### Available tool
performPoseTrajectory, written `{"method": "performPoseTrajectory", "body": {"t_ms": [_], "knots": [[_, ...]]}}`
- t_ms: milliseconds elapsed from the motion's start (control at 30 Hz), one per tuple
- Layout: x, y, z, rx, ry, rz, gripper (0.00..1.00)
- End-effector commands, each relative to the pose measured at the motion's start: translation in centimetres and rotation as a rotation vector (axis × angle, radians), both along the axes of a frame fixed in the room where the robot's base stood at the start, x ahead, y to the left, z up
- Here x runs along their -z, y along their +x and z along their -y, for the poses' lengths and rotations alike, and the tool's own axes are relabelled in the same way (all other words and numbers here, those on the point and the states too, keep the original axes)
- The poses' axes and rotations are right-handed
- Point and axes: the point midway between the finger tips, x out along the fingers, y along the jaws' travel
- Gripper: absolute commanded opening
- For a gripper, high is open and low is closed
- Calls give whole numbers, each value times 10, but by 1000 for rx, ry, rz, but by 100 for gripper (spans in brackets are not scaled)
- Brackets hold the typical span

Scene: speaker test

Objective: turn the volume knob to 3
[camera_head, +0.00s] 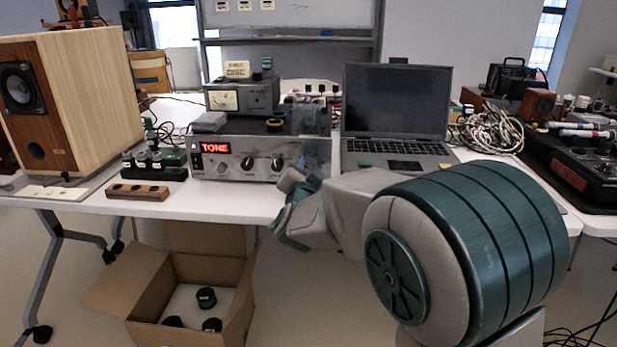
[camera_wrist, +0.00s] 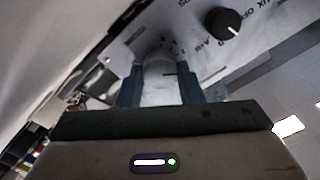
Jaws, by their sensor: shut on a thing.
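The amplifier (camera_head: 236,172) stands on the white table, with a red lit display (camera_head: 215,148) reading "TONE" and several dark knobs on its front. My gripper (camera_head: 296,190) is at the right end of that front. In the wrist view my gripper (camera_wrist: 160,82) has its two blue fingers on either side of a large pale knob (camera_wrist: 158,70) and is shut on it. This appears to be the volume knob. Its scale is partly hidden and its setting is not readable. A black knob (camera_wrist: 229,22) with a white pointer line sits beside it, apart from the fingers.
A laptop (camera_head: 397,105) stands open right of the amplifier. A metered box (camera_head: 242,95) sits on top of it. A wooden speaker (camera_head: 85,105) and a wooden block (camera_head: 137,192) are to the left. An open cardboard box (camera_head: 190,290) is on the floor below.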

Motion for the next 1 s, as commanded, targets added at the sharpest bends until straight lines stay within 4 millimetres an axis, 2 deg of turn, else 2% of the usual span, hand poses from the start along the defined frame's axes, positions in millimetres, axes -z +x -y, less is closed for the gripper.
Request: {"method": "performPoseTrajectory", "body": {"t_ms": [500, 533, 600, 867, 1000], "knots": [[1, 0, -1, -2, 19, -3, 11], [1, 0, -1, -3, 19, -3, 39], [1, 0, -1, -2, 19, -3, 55], [0, 0, 0, -1, 19, -1, 55], [-1, -8, 0, -1, 20, -1, 55]]}}
